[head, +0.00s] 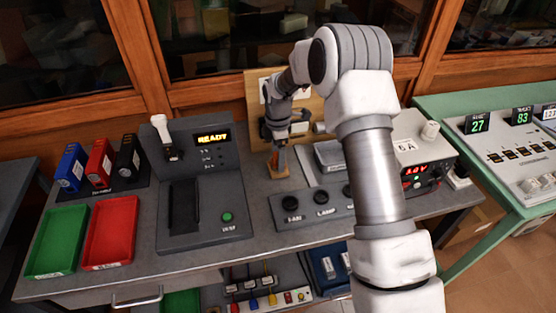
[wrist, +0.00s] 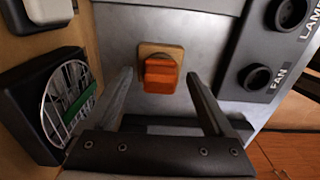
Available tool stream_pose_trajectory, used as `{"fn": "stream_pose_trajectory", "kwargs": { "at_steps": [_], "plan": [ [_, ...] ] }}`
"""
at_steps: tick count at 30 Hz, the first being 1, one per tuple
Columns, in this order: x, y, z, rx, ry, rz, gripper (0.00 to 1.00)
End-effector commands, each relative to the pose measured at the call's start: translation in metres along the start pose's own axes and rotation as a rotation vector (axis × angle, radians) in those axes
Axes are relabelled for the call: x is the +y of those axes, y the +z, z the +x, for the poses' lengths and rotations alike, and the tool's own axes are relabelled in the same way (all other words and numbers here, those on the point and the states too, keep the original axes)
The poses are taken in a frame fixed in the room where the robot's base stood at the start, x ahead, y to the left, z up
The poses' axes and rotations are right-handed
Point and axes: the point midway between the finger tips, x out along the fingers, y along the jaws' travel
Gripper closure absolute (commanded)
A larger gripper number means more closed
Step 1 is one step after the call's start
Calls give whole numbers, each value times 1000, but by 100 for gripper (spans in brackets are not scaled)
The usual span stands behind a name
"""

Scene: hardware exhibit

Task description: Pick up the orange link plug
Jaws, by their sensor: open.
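The orange link plug (wrist: 160,77) sits upright on a small tan wooden base (wrist: 148,48) on the grey table in the wrist view. My gripper (wrist: 160,76) is open, with one finger on each side of the plug in the picture. Gaps show between the plug and both fingers, and I cannot tell how far down the fingertips reach. In the head view my gripper (head: 279,143) points down over the wooden base (head: 277,168), at the back of the table. The plug is small and partly hidden there.
A panel with black sockets marked LAMP and FAN (wrist: 258,76) stands right of the plug. A caged fan (wrist: 68,108) stands to the left, by a wooden board (head: 256,88). A READY console (head: 205,180) and red tray (head: 110,230) lie further left.

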Motion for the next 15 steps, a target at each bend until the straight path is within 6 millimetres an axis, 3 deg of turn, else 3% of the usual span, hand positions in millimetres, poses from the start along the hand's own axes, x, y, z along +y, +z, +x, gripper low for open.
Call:
{"fn": "stream_pose_trajectory", "kwargs": {
  "at_steps": [7, 15],
  "plan": [
    [0, 0, 2, 0, 1, 0, 12],
    [0, 0, 2, 0, 1, 0, 59]
  ]
}}
